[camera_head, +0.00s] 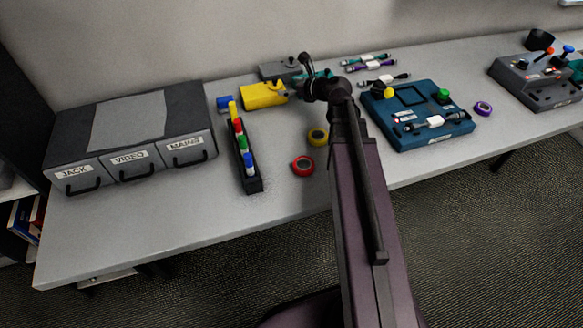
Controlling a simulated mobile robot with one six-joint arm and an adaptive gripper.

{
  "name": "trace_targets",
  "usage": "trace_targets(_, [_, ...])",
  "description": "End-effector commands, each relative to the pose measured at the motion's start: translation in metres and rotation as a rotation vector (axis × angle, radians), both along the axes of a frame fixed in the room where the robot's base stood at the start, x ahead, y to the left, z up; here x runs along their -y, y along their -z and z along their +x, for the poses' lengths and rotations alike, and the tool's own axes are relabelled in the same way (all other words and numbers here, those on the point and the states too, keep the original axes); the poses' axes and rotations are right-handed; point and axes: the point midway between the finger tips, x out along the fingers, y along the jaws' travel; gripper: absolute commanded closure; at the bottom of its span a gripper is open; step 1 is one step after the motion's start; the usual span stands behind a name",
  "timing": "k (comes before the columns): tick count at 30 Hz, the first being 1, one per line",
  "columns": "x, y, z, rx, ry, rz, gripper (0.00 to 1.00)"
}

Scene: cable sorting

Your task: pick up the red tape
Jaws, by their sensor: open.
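The red tape (303,166) is a small roll lying flat on the grey table, near its front edge and just left of my arm. A yellow tape roll (318,138) lies just behind it, and a purple tape roll (483,108) lies further right. My gripper (306,66) is beyond the red tape, over the back part of the table near a yellow box. It is small and partly hidden by my wrist. It is open and apart from the red tape, and I see nothing held in it.
A grey drawer unit (133,130) labelled JACK, VIDEO and MAINS stands at left. A black rack (252,184) of coloured pieces stands left of the red tape. A yellow box (264,94) is behind. A blue tester (416,114) and several cables are right of my arm. The front left table is clear.

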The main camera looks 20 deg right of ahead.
Motion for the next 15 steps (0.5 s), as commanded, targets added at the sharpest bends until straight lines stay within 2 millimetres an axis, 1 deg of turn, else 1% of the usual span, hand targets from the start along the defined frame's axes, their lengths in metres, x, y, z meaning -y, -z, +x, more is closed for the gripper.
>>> trace_targets(10, [0.0004,-0.0001,-0.0002,0.0,-0.001,-0.002,0.0])
trace_targets(15, [-0.0046,0.0,-0.0028,0.005,-0.028,-0.04,0.0])
